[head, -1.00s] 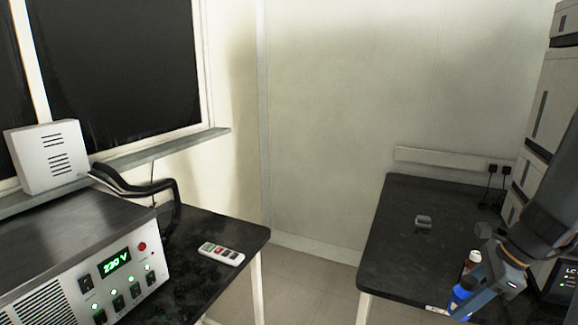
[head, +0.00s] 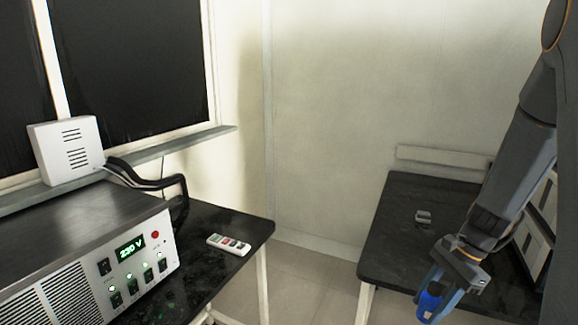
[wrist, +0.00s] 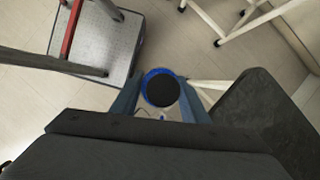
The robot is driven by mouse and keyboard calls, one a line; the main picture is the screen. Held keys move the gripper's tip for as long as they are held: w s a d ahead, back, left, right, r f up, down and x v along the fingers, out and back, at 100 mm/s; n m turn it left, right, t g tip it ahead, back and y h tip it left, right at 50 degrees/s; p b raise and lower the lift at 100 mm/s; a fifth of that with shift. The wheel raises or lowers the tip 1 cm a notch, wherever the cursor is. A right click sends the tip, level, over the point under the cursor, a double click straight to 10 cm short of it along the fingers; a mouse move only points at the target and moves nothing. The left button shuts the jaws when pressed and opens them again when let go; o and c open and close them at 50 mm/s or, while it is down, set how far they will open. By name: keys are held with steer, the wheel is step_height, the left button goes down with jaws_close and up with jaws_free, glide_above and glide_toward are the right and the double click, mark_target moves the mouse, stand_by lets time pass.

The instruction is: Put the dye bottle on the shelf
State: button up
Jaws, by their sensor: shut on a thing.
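The dye bottle (head: 431,300) is blue and sits between the fingers of my gripper (head: 428,311) at the lower right of the head view. My gripper is shut on it and holds it clear of the right bench, by its front edge. In the wrist view the bottle (wrist: 160,89) shows from above as a round black cap with a blue rim, between both fingers, with floor below. No shelf can be told for certain; a narrow ledge (head: 150,152) runs under the window.
The black right bench (head: 395,230) carries a small grey object (head: 423,217) and boxed equipment, partly hidden by my arm. The left bench (head: 215,275) holds a power unit (head: 130,270) and a remote (head: 229,244). Floor lies open between the benches.

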steer(key=w+a+f+n+g+h, duration=0.3)
steer(key=a+f+n, duration=0.7)
steer(key=a+n, duration=0.4)
steer(key=shift+w+a+f+n+g+h, duration=0.35)
steer(key=shift+w+n+h, duration=0.3)
steer(key=shift+n, duration=0.55)
steer(key=shift+r, duration=0.15)
